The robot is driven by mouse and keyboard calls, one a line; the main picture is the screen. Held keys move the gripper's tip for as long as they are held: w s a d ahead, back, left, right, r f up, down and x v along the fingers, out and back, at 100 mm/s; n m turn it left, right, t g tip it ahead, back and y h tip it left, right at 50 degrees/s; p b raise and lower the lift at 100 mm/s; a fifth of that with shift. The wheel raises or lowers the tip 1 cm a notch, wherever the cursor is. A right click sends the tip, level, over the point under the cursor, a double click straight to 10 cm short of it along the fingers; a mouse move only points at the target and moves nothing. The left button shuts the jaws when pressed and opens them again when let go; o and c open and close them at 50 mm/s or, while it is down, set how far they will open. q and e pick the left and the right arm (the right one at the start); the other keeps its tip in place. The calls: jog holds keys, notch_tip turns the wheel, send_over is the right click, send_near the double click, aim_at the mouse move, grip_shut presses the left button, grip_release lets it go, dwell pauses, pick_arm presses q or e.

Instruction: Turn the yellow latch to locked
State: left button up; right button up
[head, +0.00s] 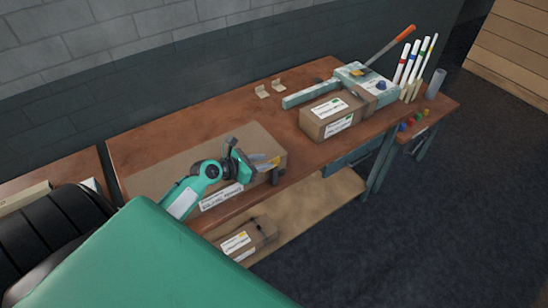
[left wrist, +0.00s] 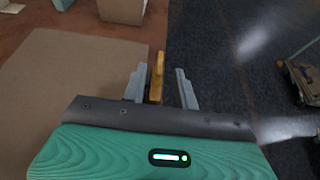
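The yellow latch (head: 275,161) is a small piece at the right end of a long brown box (head: 262,140) on the workbench, partly covered by my gripper in the head view. In the left wrist view the latch (left wrist: 157,77) stands as a narrow upright bar between my fingers. My left gripper (head: 268,163) is open, with one grey finger on each side of the latch. In the left wrist view the fingers (left wrist: 161,88) show gaps to the latch, the smaller one on the left. Whether either touches it is unclear. My right gripper is out of view.
A labelled carton (head: 318,126) and a grey-green lever device (head: 352,75) with an orange handle stand to the right on the workbench (head: 150,145). Several white tubes (head: 413,62) stand at the far right. Another carton (head: 240,240) is on the lower shelf. A wall runs behind.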

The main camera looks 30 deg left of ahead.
aim_at(274, 160)
pick_arm(q)
jog(key=shift+p+x, duration=0.3)
jog(key=shift+x, duration=2.25)
jog(key=shift+c, duration=0.4)
grip_shut()
